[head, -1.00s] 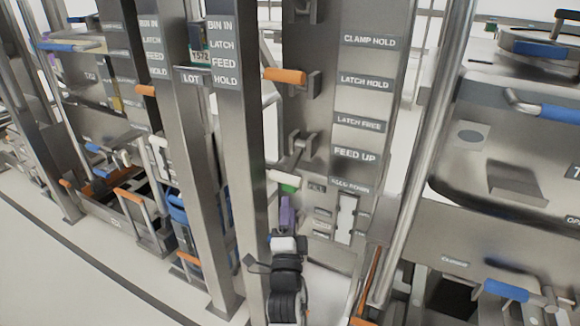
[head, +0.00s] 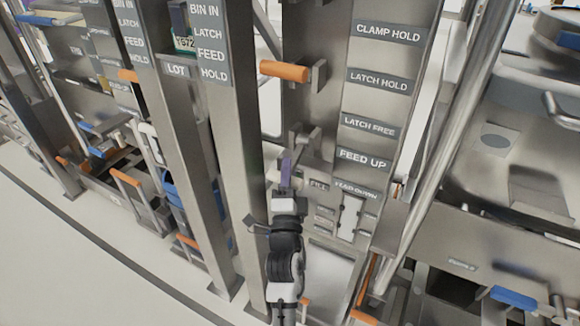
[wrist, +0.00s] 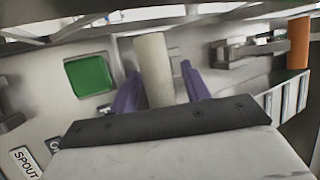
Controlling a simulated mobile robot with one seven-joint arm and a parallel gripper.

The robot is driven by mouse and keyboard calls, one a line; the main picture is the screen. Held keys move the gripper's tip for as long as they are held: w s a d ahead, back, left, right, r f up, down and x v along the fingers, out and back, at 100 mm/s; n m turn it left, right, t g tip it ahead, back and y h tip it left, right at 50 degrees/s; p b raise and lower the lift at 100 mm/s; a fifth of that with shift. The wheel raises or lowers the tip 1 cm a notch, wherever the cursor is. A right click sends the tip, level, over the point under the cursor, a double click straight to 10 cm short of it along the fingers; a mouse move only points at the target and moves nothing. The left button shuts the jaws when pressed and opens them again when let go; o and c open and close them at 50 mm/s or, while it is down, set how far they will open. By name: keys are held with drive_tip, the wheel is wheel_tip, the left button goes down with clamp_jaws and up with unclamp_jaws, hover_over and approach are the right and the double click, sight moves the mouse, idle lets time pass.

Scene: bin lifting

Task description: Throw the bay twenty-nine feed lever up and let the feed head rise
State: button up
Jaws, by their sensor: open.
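A cream cylindrical lever handle (wrist: 152,62) stands between the two purple fingers of my gripper (wrist: 160,76) in the wrist view. The fingers are open on either side of it; I cannot tell whether either touches it. In the head view my gripper (head: 287,168) is at the panel, left of the FEED UP label (head: 362,159) and FEED DOWN label (head: 357,189), and mostly hides the handle. A green square (wrist: 90,75) lies left of the fingers in the wrist view.
An orange handle (head: 284,71) sticks out higher on the panel; it also shows at the right of the wrist view (wrist: 298,42). A steel post (head: 237,170) rises close on the left. A slanting steel tube (head: 455,120) stands on the right.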

clamp_jaws()
idle(0.3)
